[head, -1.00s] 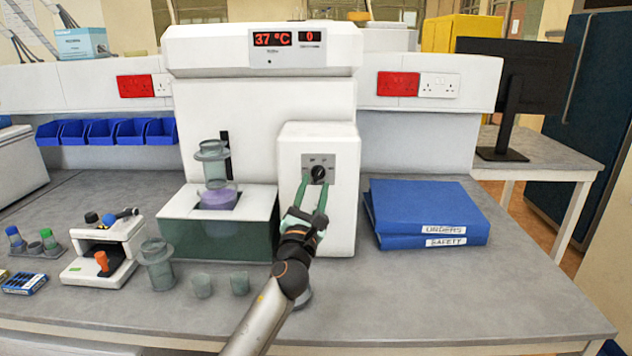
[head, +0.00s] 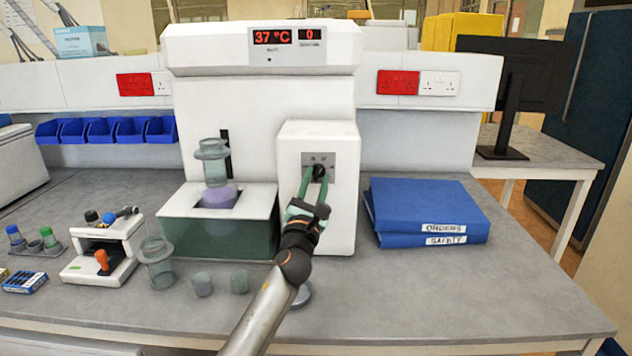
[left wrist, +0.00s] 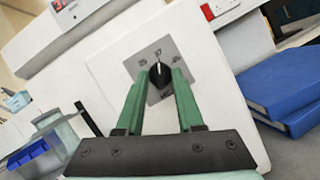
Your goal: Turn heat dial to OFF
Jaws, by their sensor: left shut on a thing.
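The heat dial (head: 319,173) is a black knob on a grey plate on the front of the white machine (head: 291,150). The dial also shows in the left wrist view (left wrist: 160,74), where a white mark lies on its face. My left gripper (head: 318,177) has its green fingers on either side of the dial and is shut on it. In the left wrist view the gripper (left wrist: 158,80) looks tilted relative to the plate. My right gripper is out of view.
The display (head: 273,37) reads 37 °C, with a 0 beside it. Blue binders (head: 428,207) lie right of the machine. A clear beaker (head: 157,262), small cups and a white device (head: 104,250) stand on the left. The bench front is mostly clear.

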